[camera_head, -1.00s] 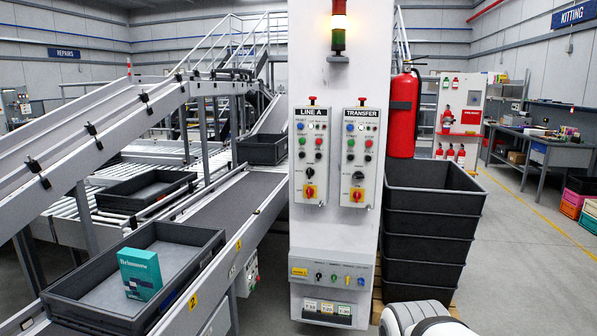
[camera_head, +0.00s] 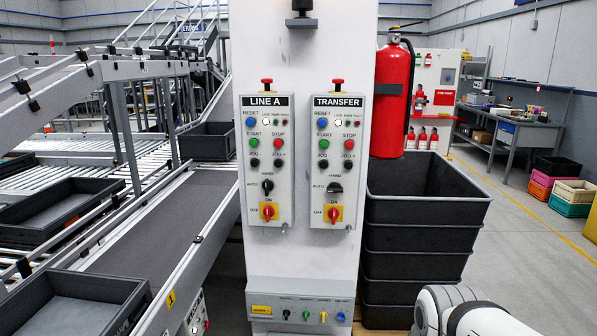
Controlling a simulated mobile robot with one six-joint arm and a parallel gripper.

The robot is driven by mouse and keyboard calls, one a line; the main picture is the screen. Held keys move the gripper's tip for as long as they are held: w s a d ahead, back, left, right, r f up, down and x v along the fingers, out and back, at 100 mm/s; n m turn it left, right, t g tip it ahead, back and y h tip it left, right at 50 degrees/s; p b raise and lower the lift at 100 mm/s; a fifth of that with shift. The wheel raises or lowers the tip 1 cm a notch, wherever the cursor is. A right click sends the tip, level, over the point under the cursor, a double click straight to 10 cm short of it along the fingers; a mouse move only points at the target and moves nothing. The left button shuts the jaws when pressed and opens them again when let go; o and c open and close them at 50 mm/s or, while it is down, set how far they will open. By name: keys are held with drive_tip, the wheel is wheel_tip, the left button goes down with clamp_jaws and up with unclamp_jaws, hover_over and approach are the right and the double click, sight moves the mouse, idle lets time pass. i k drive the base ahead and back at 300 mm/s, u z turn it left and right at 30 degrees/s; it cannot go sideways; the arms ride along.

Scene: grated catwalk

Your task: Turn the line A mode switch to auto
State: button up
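The LINE A panel (camera_head: 282,160) is a light grey box on the white column, in the middle of the head view. Its mode switch (camera_head: 267,187) is a small black knob with HAND marked above it and AUTO at its left. The knob looks upright, toward HAND, though it is small in the picture. Below it is a red rotary switch (camera_head: 268,212) on a yellow plate, marked ON and OFF. My gripper is not in view; only a white part of my arm shows at the lower right, apart from the panel.
The similar TRANSFER panel (camera_head: 315,160) is close at the right; its black knob (camera_head: 335,188) looks sideways. A fire extinguisher (camera_head: 391,98) and stacked dark crates (camera_head: 425,208) stand right of the column. A conveyor (camera_head: 150,222) runs at the left. A lower switch box (camera_head: 300,303) juts out below.

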sight(267, 185)
drive_tip(key=z, duration=0.1)
drive_tip(key=i, duration=1.6)
drive_tip(key=u, duration=0.25)
